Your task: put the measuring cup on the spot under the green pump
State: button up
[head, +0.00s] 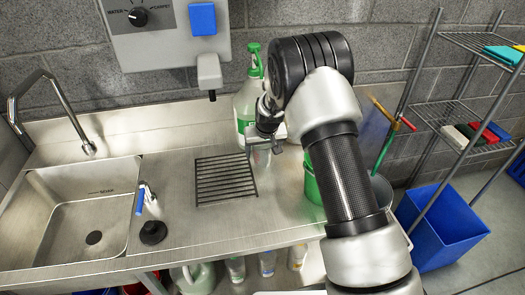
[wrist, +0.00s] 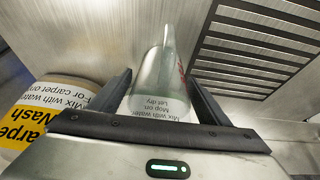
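The clear measuring cup (wrist: 160,85) is between the two fingers of my gripper (wrist: 160,76) in the wrist view, with red marks on its right side. Label print shows at its near end. The fingers stand apart, close to its sides; whether they press on it is unclear. In the head view, my gripper (head: 262,143) is low over the counter, and part of the cup (head: 262,158) shows below it. The green pump (head: 255,60) tops a white jug (head: 243,103) with a green label, behind my gripper. My arm hides part of the jug and the spot below the pump.
A slatted drain (head: 225,181) lies left of my gripper. A carpet-wash jug (wrist: 40,110) stands close by in the wrist view. A green container (head: 312,180) is to the right, partly behind my arm. A sink (head: 85,210) is at the left.

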jog(key=shift+r, duration=0.4)
jog(key=v, duration=1.2)
jog(key=shift+d, duration=0.1)
jog(key=s+d+r+m, duration=0.1)
jog(key=s+d+r, duration=0.2)
jog(key=s+r, duration=0.45)
jog(key=s+d+r, duration=0.4)
jog(key=s+r, duration=0.2)
jog(key=r, duration=0.2)
jog(key=shift+m+t+h, duration=0.4)
jog(key=shift+m+t, duration=0.2)
jog(key=shift+m, duration=0.1)
jog(key=s+d+r, duration=0.1)
jog(key=s, duration=0.6)
jog(key=s+d+r, duration=0.1)
jog(key=s+d, duration=0.1)
jog(key=s, duration=0.5)
jog(key=s+d+r, duration=0.1)
jog(key=s+d, duration=0.1)
jog(key=s, duration=0.5)
jog(key=shift+s+d+r, duration=0.25)
jog(key=shift+s+r, duration=0.05)
jog(key=shift+s, duration=0.05)
